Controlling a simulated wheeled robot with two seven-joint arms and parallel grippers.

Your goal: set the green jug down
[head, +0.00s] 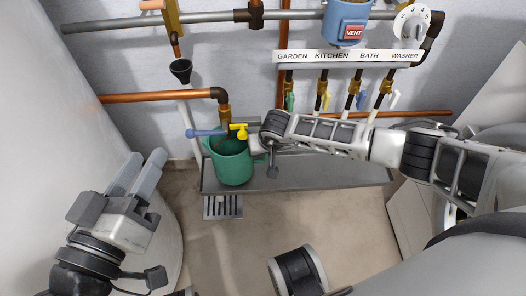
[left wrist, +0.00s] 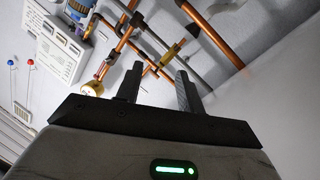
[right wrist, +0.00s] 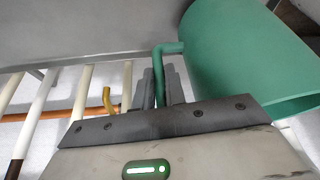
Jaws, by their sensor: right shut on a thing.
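The green jug (head: 233,163) is upright below the copper spout and yellow tap (head: 238,131), over the left end of the grey metal tray (head: 325,172). I cannot tell whether its base touches the tray. My right gripper (head: 259,143) is at the jug's right side. In the right wrist view, the fingers (right wrist: 161,88) are shut on the jug's handle (right wrist: 158,70), with the jug body (right wrist: 250,60) at the upper right. My left gripper (head: 143,172) is empty, far from the jug at the lower left. Its fingers stand apart in the left wrist view (left wrist: 160,88).
A drain grate (head: 222,207) lies on the floor below the tray. A blue lever (head: 205,132) sticks out left of the tap. A black funnel (head: 180,69) and a row of labelled valves (head: 350,88) are on the back wall. The tray right of the jug looks bare.

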